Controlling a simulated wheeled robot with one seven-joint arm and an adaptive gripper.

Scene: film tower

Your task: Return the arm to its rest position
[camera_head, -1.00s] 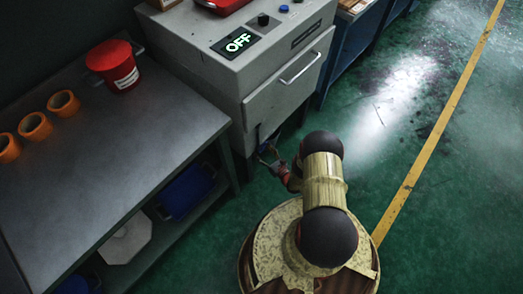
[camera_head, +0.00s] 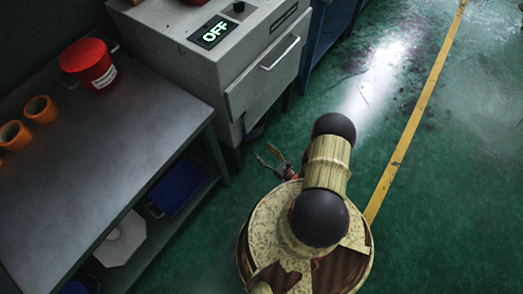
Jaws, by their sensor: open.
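My arm is folded low over my round base, its dark joints and pale yellow link near the lower middle of the view. My gripper (camera_head: 271,161) shows just left of the arm, low in front of the grey machine and close to the machine's lower corner. Its fingers are apart and nothing shows between them. The wrist behind it is partly hidden by the arm.
A grey machine (camera_head: 187,75) with a lit OFF display (camera_head: 213,32) and a drawer handle (camera_head: 280,53) stands ahead. A metal table (camera_head: 100,150) at left bears a red bucket (camera_head: 89,65) and orange rings (camera_head: 41,109). Green floor (camera_head: 450,200) is clear at right.

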